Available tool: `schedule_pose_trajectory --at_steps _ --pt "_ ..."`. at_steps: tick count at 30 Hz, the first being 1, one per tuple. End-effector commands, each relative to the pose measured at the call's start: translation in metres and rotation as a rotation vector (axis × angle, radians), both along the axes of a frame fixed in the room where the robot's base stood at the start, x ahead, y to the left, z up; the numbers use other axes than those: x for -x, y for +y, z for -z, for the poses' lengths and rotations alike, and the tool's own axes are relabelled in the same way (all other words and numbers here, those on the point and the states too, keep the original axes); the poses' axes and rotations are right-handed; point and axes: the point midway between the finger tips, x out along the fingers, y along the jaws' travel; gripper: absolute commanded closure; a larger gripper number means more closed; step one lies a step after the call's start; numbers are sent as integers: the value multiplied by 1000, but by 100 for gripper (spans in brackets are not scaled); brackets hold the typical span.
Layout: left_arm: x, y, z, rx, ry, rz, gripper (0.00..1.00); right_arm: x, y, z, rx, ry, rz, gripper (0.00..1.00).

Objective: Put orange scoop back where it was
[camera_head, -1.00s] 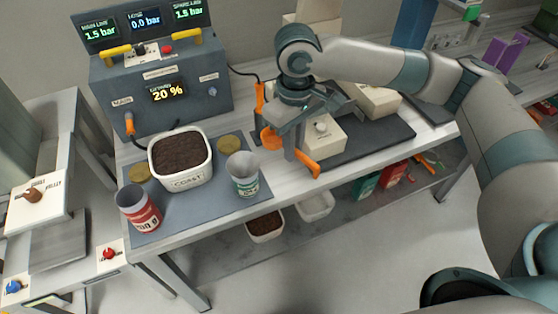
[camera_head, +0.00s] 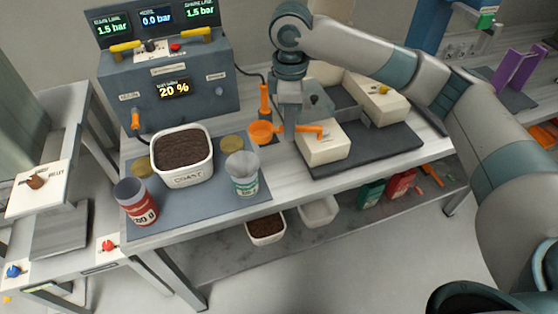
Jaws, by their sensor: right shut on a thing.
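The orange scoop (camera_head: 261,132) is in my right gripper (camera_head: 288,131), held roughly level just above the bench. Its round bowl is to the left of the fingers and its handle sticks out to the right. The handle passes in front of a white lidded box (camera_head: 323,146). The bowl is over or near the right edge of the grey-blue mat (camera_head: 222,197); I cannot tell whether it touches anything. My left gripper is not in view.
A white tub of dark grounds (camera_head: 183,175), a red-labelled cup (camera_head: 136,203) and a green-labelled cup (camera_head: 243,175) stand on the mat. An orange-handled hose (camera_head: 265,100) hangs close behind the scoop. A dark board (camera_head: 372,150) with white boxes lies to the right.

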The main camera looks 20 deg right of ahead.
Motion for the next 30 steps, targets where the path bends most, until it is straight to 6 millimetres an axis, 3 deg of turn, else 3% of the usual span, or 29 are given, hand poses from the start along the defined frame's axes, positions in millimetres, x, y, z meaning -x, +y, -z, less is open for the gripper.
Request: schedule_pose_trajectory --at_steps 12,30 --pt "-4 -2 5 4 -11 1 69 -39 2 -6 -1 0 -530 100" --pt "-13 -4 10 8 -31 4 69 -82 1 -10 -1 0 -1293 100"
